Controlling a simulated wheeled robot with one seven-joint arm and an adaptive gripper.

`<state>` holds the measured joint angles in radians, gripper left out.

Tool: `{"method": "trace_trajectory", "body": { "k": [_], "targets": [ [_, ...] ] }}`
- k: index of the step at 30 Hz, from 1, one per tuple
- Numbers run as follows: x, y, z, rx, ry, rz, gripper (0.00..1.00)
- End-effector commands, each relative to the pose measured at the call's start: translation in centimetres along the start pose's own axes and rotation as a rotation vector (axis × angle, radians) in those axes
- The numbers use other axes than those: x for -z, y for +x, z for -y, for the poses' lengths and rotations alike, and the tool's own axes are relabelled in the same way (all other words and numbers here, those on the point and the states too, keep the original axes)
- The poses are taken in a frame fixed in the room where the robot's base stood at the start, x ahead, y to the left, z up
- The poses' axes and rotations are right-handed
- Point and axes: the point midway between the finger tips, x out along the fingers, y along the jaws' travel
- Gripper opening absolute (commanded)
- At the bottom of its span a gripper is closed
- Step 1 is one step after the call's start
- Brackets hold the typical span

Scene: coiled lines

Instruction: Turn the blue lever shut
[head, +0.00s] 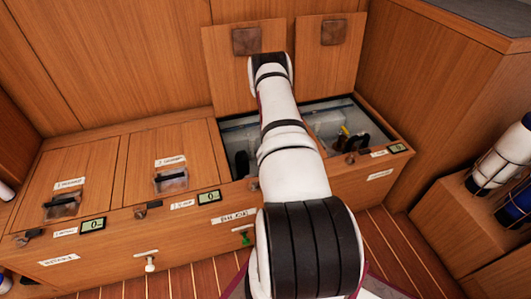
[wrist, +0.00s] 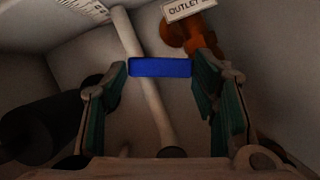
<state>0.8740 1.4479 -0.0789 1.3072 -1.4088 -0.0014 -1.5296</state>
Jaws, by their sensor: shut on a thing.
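The blue lever (wrist: 160,67) shows in the wrist view as a short flat bar, lying level across the picture. My gripper (wrist: 163,74) has a fingertip against each end of it and is shut on it. A pale pipe (wrist: 135,45) runs slanting behind the lever. In the head view my arm reaches over the open right-hand lockers, and it hides my gripper and the lever there.
An orange fitting (wrist: 190,38) with an "OUTLET" label (wrist: 188,9) is close by my right finger. A dark cylinder (wrist: 45,130) lies at left. Two raised lids (head: 335,60) stand behind the open bench compartments. Shut lids (head: 75,185) are at left.

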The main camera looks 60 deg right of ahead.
Motion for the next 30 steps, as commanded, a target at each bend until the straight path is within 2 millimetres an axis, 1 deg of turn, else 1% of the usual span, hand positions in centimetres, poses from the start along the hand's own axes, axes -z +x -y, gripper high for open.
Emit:
{"method": "trace_trajectory", "body": {
  "k": [1,3,15,16,18,30],
  "targets": [
    [0.26,0.20,0.35,0.001,-0.006,-0.004,0.04],
    [0.24,0.22,0.43,-0.001,-0.012,-0.005,0.04],
    [0.30,0.24,0.39,-0.002,-0.015,-0.006,0.04],
    [0.31,0.24,0.39,-0.002,-0.015,-0.006,0.60],
    [0.30,0.23,0.38,-0.002,-0.014,-0.006,0.74],
    [0.14,-0.02,0.22,-0.004,-0.015,-0.004,0.74]
  ]
}}
